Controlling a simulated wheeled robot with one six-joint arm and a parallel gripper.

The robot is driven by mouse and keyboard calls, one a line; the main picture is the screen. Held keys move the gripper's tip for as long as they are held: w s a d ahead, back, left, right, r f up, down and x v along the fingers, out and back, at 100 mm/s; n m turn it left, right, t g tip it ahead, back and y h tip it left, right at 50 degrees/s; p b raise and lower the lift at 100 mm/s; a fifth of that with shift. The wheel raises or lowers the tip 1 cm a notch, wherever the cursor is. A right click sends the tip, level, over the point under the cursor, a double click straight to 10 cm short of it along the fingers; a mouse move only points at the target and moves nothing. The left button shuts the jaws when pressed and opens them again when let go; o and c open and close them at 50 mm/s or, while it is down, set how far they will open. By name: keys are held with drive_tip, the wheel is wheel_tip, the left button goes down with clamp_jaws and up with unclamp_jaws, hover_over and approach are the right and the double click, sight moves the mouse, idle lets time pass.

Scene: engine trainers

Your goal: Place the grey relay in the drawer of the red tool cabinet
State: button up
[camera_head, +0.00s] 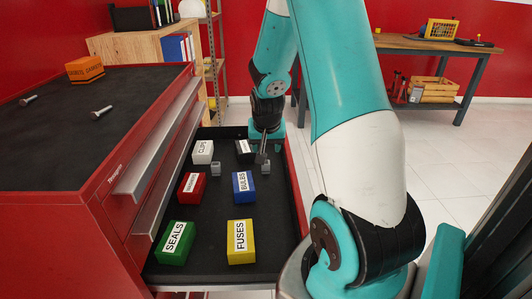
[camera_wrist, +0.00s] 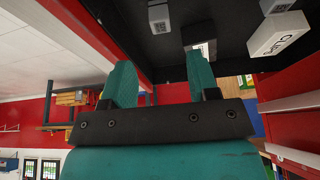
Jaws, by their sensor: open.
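The red tool cabinet (camera_head: 75,235) stands at the left with its dark-lined drawer (camera_head: 205,268) pulled out. A small grey block, which looks like the grey relay (camera_head: 260,158), is in the drawer just below my gripper (camera_head: 263,145). In the wrist view this grey relay (camera_wrist: 158,17) lies beyond the fingertips, apart from them. My gripper (camera_wrist: 160,72) is open, with nothing seen between its fingers. A second small grey block (camera_head: 215,168) sits in the drawer in front of the white CLIPS box (camera_head: 203,152); it shows at the top edge in the wrist view (camera_wrist: 274,5).
The drawer also holds a red box (camera_head: 191,187), a blue BULBS box (camera_head: 243,187), a green SEALS box (camera_head: 174,243), a yellow FUSES box (camera_head: 241,242) and a black labelled box (camera_head: 243,148). An orange box (camera_head: 85,69) and two bolts lie on the cabinet top.

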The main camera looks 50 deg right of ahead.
drive_tip(key=a+r+n+y, duration=0.2)
drive_tip(key=a+r+n, duration=0.25)
drive_tip(key=a, duration=0.75)
drive_tip(key=a+r+n+y, duration=0.3)
drive_tip(key=a+r, duration=0.2)
drive_tip(key=a, duration=0.6)
drive_tip(key=s+a+r+n+g+y, duration=0.1)
drive_tip(key=s+a+r+n, duration=0.1)
drive_tip(key=s+a+n, duration=0.3)
drive_tip(key=s+a+r+n+g+y, duration=0.1)
drive_tip(key=s+a+r+n+g, duration=0.1)
drive_tip(key=s+a, duration=0.9)
drive_tip(key=s+r+n, duration=0.1)
drive_tip(key=n, duration=0.1)
drive_tip(key=shift+r+n+y, duration=0.15)
drive_tip(key=shift+n+y, duration=0.15)
drive_tip(key=shift+n, duration=0.05)
drive_tip(key=shift+s, duration=0.1)
